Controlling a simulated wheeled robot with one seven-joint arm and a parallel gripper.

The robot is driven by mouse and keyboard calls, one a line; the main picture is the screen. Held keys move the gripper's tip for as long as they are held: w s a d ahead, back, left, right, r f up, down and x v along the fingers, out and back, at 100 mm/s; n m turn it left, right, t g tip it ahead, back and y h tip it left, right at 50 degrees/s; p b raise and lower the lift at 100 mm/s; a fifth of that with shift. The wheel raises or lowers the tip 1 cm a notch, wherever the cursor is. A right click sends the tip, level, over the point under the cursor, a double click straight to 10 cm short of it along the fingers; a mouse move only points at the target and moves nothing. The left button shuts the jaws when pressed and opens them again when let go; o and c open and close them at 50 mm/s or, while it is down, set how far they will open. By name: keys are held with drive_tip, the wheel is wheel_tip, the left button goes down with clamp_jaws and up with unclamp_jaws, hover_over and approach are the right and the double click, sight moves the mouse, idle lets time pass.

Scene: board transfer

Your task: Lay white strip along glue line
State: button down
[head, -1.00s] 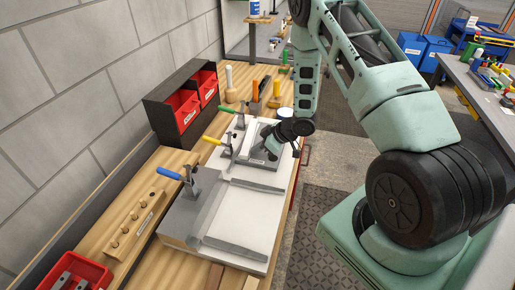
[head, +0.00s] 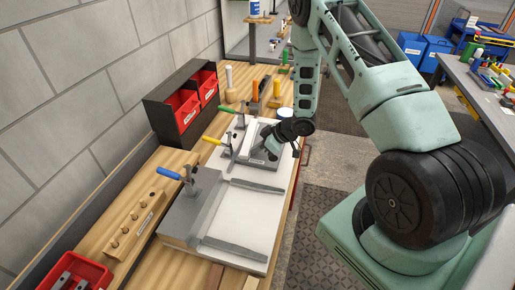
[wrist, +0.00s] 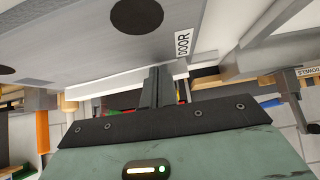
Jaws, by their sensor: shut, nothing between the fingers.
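My gripper (head: 272,147) is over the grey panel at the far part of the white board (head: 262,207). In the wrist view its two dark fingers (wrist: 155,88) are together with nothing between them. A long pale strip-like edge (wrist: 105,82) runs behind the fingers in the wrist view; I cannot tell whether it is the white strip or the board's edge. The grey panel (wrist: 95,45) there carries a DOOR label and dark round spots. I cannot make out a glue line in either view.
Toggle clamps with blue (head: 167,173), yellow (head: 211,140) and green handles stand along the board's left side. Grey bars lie across it. A black rack with red bins (head: 180,113) stands by the wall. A wooden peg block (head: 134,225) lies at left.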

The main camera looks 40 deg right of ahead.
drive_tip(key=shift+w+a, duration=0.25)
drive_tip(key=shift+w, duration=0.1)
idle(0.3)
drive_tip(key=shift+p+v, duration=1.3)
drive_tip(key=shift+v, duration=0.75)
drive_tip(key=shift+d, duration=0.1)
drive_tip(key=shift+s+d+r, duration=0.3)
drive_tip(key=shift+r, duration=0.1)
drive_tip(key=b+v, duration=0.3)
drive_tip(key=v, duration=1.3)
drive_tip(key=shift+s+r, duration=0.1)
